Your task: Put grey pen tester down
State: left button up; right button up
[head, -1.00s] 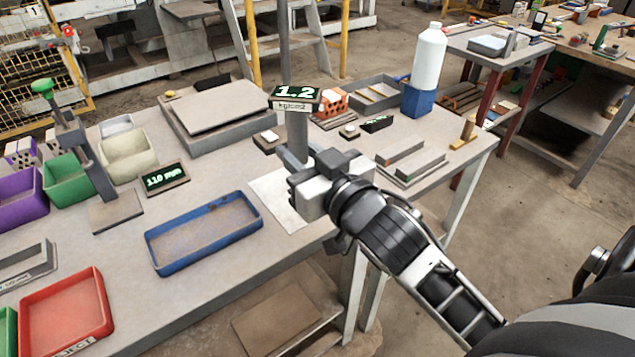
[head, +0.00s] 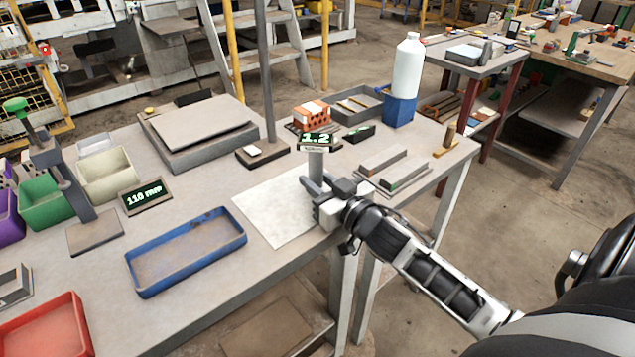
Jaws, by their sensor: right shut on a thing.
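The grey pen tester (head: 316,166) has a dark display on top reading 1.2. It stands about upright at the tip of my right gripper (head: 318,187). My right gripper is shut on its lower part and hides some of it. The tester is over the right part of a pale sheet (head: 270,215) on the grey workbench (head: 95,257). I cannot tell whether its foot touches the surface. My left gripper is not in view.
A blue tray (head: 187,285) lies left of the sheet. A grey block fixture (head: 393,170) lies to the right. Behind are an orange brick (head: 311,115), a pole (head: 266,75) and a white bottle (head: 408,66) on a blue block. The sheet's left part is bare.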

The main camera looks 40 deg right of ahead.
jog(key=shift+f, duration=0.15)
jog(key=o, duration=0.9)
